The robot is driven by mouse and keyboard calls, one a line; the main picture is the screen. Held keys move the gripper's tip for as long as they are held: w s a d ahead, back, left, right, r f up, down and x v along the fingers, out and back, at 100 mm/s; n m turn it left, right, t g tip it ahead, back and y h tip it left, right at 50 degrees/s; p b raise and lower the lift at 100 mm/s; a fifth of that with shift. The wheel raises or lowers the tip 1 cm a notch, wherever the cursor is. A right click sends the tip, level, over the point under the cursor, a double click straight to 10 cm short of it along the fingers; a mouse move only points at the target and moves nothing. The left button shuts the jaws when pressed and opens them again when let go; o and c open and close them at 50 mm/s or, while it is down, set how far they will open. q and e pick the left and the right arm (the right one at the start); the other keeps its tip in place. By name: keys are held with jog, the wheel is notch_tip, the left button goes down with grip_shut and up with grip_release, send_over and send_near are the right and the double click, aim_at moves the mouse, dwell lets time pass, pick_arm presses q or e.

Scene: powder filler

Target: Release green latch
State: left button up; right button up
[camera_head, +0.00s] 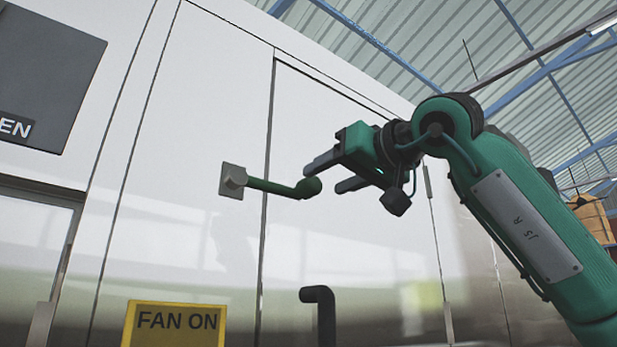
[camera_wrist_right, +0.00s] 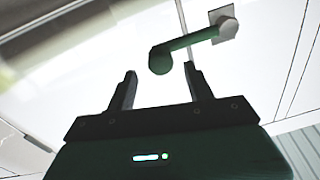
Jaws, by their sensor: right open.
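I cannot tell whether a finger touches the knob. My left gripper is not in view.
A white cabinet door (camera_head: 345,235) fills the middle, with a black handle (camera_head: 320,310) below the latch. A yellow "FAN ON" sign (camera_head: 174,324) is at lower left. A dark grey panel (camera_head: 45,75) is at upper left. A cardboard box (camera_head: 594,218) stands far right.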

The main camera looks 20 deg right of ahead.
aim_at(317, 182)
jog(key=p+x, duration=0.1)
jog(key=x, duration=0.4)
jog(key=shift+r+p, duration=0.15)
jog(key=shift+p, duration=0.25)
jog(key=shift+w+a, duration=0.1)
jog(key=shift+w, duration=0.25)
jog(key=shift+w+a, duration=0.1)
jog(key=shift+w, duration=0.05)
jog(key=c, duration=0.8)
grip_shut()
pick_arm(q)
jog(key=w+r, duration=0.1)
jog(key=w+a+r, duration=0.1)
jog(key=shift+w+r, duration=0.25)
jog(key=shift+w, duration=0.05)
